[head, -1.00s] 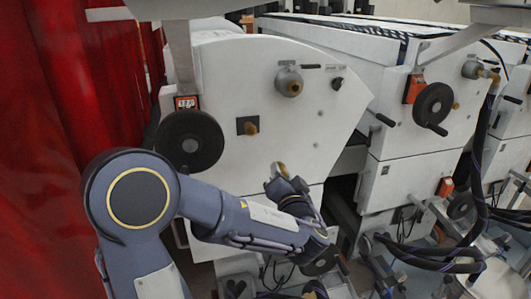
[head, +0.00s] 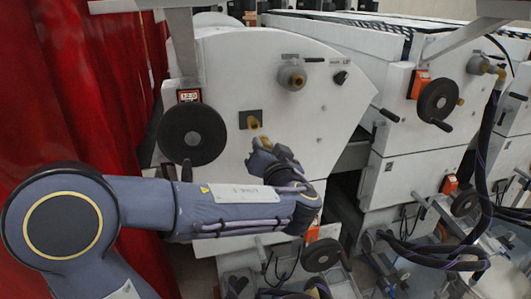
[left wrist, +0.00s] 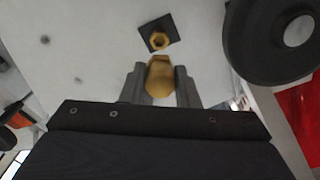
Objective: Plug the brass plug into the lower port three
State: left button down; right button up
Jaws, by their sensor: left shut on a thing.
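The brass plug (left wrist: 160,78) is held between the two fingers of my left gripper (left wrist: 160,88). In the head view my left gripper (head: 266,145) is in front of the white machine panel, with the brass tip of the plug just above it. A brass port on a dark square plate (left wrist: 160,41) lies beyond the plug in the left wrist view, and a gap shows between them. In the head view this port (head: 252,122) is up and slightly left of the gripper. No port number is readable. My right gripper is not in view.
A black handwheel (head: 192,135) sits left of the port, under a small red counter (head: 188,96). A grey round fitting with a brass end (head: 292,76) is higher on the panel. A red curtain (head: 75,90) hangs at the left. Cables and more machines stand at the right.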

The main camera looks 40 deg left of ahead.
pick_arm(q)
jog(key=b+x, duration=0.2)
jog(key=x, duration=0.2)
jog(key=shift+f+b, duration=0.15)
jog(key=shift+b, duration=0.25)
jog(key=shift+b+x, duration=0.5)
jog(key=shift+x, duration=0.6)
jog(key=shift+b, duration=0.75)
jog(key=shift+b, duration=0.65)
jog(key=shift+b, duration=0.65)
